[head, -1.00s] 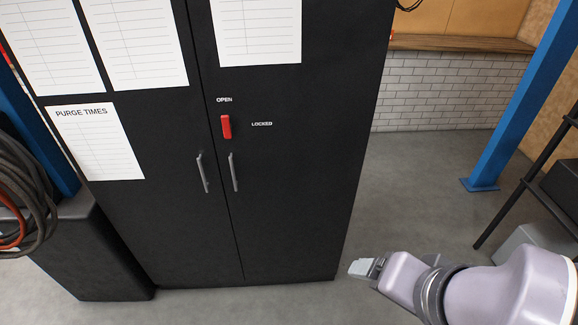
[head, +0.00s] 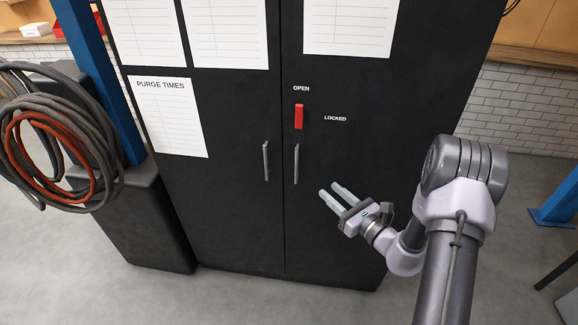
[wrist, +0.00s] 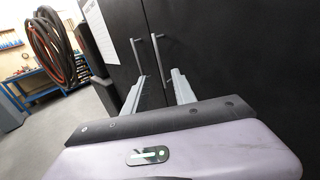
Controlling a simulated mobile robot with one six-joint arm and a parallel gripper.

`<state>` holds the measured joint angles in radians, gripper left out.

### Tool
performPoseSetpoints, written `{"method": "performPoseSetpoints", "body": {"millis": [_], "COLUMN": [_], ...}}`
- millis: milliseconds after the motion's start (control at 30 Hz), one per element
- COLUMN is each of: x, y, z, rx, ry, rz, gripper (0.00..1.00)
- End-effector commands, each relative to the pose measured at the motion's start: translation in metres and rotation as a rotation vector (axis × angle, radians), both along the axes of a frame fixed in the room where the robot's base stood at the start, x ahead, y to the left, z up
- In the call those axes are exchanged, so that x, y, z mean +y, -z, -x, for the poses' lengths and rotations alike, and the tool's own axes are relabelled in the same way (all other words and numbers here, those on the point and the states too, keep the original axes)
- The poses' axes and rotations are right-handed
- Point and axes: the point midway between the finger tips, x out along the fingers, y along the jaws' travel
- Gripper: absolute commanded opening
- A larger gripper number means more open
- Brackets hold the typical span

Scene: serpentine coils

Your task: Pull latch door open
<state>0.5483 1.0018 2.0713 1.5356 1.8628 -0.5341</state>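A black two-door cabinet (head: 235,215) stands ahead, both doors closed. A red latch handle (head: 299,116) sits upright on the right door, below the word OPEN and left of the word LOCKED. A grey bar handle (head: 296,163) is on the right door and another handle (head: 265,161) is on the left door. My gripper (head: 334,192) is in front of the right door, to the lower right of its handle, fingers spread and empty. In the wrist view, the open fingers (wrist: 158,88) point toward the cabinet, with both handles beyond them; the red latch is not visible there.
Coiled hoses (head: 52,140) hang beside a blue post (head: 95,75) at the left, above a dark box (head: 145,215). Paper sheets (head: 172,116) are fixed to the doors. Grey floor (head: 500,200) is open at the right.

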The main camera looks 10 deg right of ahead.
Motion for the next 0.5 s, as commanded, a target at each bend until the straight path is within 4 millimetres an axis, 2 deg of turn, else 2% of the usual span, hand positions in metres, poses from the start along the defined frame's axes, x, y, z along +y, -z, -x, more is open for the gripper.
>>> {"method": "performPoseSetpoints", "body": {"millis": [300, 500], "x": [0.046, 0.063], "y": [0.002, 0.002], "z": [-0.084, -0.118], "rx": [-0.002, 0.0], "ry": [-0.009, -0.008], "rz": [0.002, 0.001], "gripper": [0.32, 0.32]}}
